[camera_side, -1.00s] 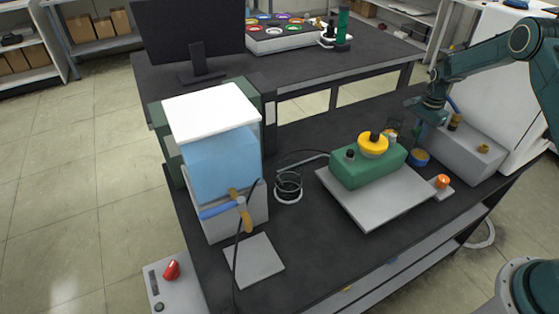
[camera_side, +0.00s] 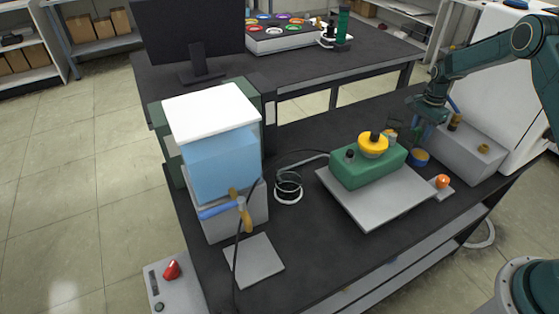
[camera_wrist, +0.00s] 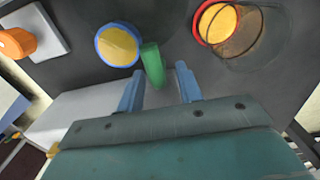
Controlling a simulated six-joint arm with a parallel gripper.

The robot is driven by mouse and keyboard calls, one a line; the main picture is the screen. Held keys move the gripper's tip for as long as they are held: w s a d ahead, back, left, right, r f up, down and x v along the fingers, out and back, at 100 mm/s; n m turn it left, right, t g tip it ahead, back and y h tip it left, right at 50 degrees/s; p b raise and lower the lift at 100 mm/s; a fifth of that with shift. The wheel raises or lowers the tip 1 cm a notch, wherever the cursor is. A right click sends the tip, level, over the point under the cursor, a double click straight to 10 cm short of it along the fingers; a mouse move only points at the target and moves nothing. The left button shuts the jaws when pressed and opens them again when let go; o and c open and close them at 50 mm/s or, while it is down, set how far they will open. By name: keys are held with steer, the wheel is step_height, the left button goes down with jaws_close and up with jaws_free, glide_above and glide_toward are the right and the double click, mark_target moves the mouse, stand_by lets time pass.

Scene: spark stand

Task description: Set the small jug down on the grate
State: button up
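A small jug (camera_side: 420,159) with a blue rim and yellow inside stands on the dark bench, right of the green box. In the wrist view the jug (camera_wrist: 117,46) is at upper left, its green handle (camera_wrist: 152,66) pointing toward my fingers. My gripper (camera_wrist: 159,74) is open and empty, with one blue finger on each side of the handle's end. I see no clear contact. In the side view my gripper is just above and behind the jug. No slatted grate is clear; a flat grey plate (camera_side: 256,262) lies below the blue tap (camera_side: 216,210).
A red-rimmed cup (camera_wrist: 216,20) and a clear round vessel (camera_wrist: 258,40) are near the jug. The green box (camera_side: 366,168) with a yellow knob sits on a grey slab (camera_side: 372,203). An orange button (camera_side: 442,181) is nearby. A dark-filled glass vessel (camera_side: 288,187) stands mid-bench.

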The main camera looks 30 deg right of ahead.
step_height(320, 180, up, 10)
steer(key=shift+r, duration=0.6)
stand_by(0.5)
